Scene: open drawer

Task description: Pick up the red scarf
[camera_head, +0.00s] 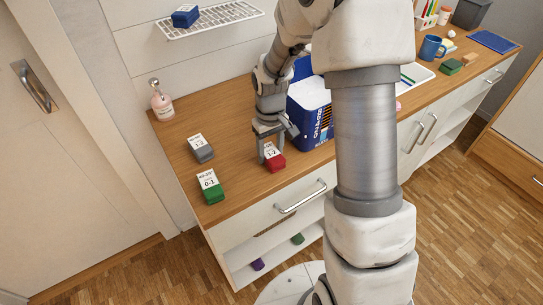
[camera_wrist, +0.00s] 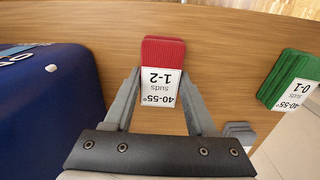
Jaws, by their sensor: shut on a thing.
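The red scarf (camera_head: 274,163) is a small folded red bundle with a white label reading "1-2". It is at the countertop's front part in the head view; I cannot tell whether it still touches the wood. In the wrist view the red scarf (camera_wrist: 163,53) lies between my fingers, its label facing the camera. My gripper (camera_head: 270,153) points down from above and is shut on the scarf. In the wrist view my gripper (camera_wrist: 163,95) has a finger on each side of the label.
A green bundle (camera_head: 211,190) and a grey bundle (camera_head: 201,151) lie to the left on the wooden counter (camera_head: 232,203). A blue box (camera_head: 308,125) stands close at the right. A pink soap bottle (camera_head: 162,105) is at the back left. A drawer handle (camera_head: 301,197) is below.

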